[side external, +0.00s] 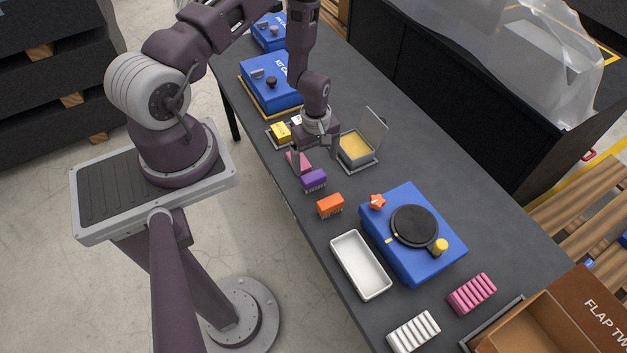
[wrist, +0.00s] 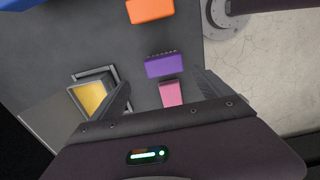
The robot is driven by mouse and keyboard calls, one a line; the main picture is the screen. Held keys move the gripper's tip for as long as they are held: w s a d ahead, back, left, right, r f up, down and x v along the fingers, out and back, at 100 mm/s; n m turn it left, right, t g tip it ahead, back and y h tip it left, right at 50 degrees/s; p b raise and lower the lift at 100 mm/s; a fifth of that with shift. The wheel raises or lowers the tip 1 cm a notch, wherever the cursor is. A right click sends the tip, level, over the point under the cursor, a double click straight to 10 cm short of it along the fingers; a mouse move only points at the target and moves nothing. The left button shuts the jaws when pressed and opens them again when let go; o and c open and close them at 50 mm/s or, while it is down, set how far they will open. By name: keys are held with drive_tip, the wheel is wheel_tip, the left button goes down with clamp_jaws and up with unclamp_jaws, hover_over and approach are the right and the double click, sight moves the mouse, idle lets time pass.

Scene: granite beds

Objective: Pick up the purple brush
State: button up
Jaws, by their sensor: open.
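The purple brush (side external: 314,180) lies on the dark table near its front edge, with its purple block on top and bristles below. In the wrist view the purple brush (wrist: 167,65) lies just beyond the fingertips, between their lines. My gripper (side external: 313,165) is above the table beside the brush, with its jaws apart. In the wrist view my gripper (wrist: 162,88) has a finger on each side, with a pink piece (wrist: 172,93) between them on the table. I cannot tell how high the fingers are.
An orange brush (side external: 330,205) lies close by. An open-lidded box with yellow contents (side external: 355,148) stands beside my gripper. A white tray (side external: 335,245), blue case (side external: 425,265), yellow block (side external: 281,132) and pink rack (side external: 472,293) are also on the table (side external: 480,215).

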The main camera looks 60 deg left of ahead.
sight(314, 176)
drive_tip(key=f, duration=0.7)
drive_tip(key=shift+s+d, duration=0.2)
drive_tip(key=shift+s, duration=0.2)
drive_tip(key=c, duration=1.5)
drive_tip(key=shift+r, duration=0.1)
wheel_tip(314, 176, up, 10)
drive_tip(key=shift+f, duration=0.1)
drive_tip(key=o, duration=0.7)
drive_tip(key=c, duration=0.5)
